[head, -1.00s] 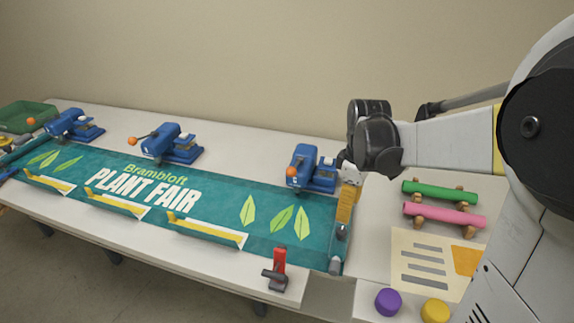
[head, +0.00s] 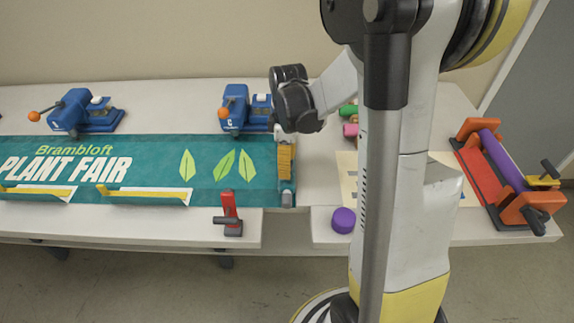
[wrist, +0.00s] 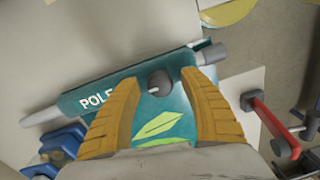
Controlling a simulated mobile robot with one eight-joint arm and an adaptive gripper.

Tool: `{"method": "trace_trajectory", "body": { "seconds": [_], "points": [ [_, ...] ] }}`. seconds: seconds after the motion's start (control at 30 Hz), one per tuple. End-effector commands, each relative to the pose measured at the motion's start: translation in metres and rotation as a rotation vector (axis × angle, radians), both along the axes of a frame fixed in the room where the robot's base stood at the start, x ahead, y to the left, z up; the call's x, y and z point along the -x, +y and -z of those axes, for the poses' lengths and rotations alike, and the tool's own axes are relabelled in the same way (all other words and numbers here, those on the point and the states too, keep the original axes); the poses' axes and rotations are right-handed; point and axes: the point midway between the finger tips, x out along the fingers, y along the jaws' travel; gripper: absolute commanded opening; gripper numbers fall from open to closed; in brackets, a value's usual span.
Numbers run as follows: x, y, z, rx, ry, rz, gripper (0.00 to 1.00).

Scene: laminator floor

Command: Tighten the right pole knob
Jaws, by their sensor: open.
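The right pole knob (wrist: 160,82) is a dark grey ball on the teal pole sleeve lettered "POLE" (wrist: 95,100). A grey pole (wrist: 45,115) sticks out of the sleeve's ends. My gripper (wrist: 161,77) is open, with its ridged yellow fingers on either side of the knob and a gap around it. I cannot tell the fingers' height above it. In the head view my gripper (head: 286,172) points down over the right end of the teal "Plant Fair" banner (head: 130,150). The knob is hidden there.
A red-handled clamp (head: 230,212) stands at the table's front edge. A blue clamp device (head: 240,108) stands behind the banner. A purple cap (head: 343,220) and an orange stand holding a purple roll (head: 503,160) are to the right.

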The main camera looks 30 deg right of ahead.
Motion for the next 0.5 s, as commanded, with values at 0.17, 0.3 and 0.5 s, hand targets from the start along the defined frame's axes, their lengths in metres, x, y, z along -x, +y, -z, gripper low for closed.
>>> {"method": "trace_trajectory", "body": {
  "seconds": [0.17, 0.3, 0.5],
  "points": [
    [0.0000, 0.0000, -0.0005, 0.000, 0.000, 0.000, 0.52],
    [0.0000, 0.0000, -0.0006, 0.000, 0.000, 0.000, 0.17],
    [-0.0001, -0.0001, -0.0007, 0.000, 0.000, 0.001, 0.00]
  ]
}}
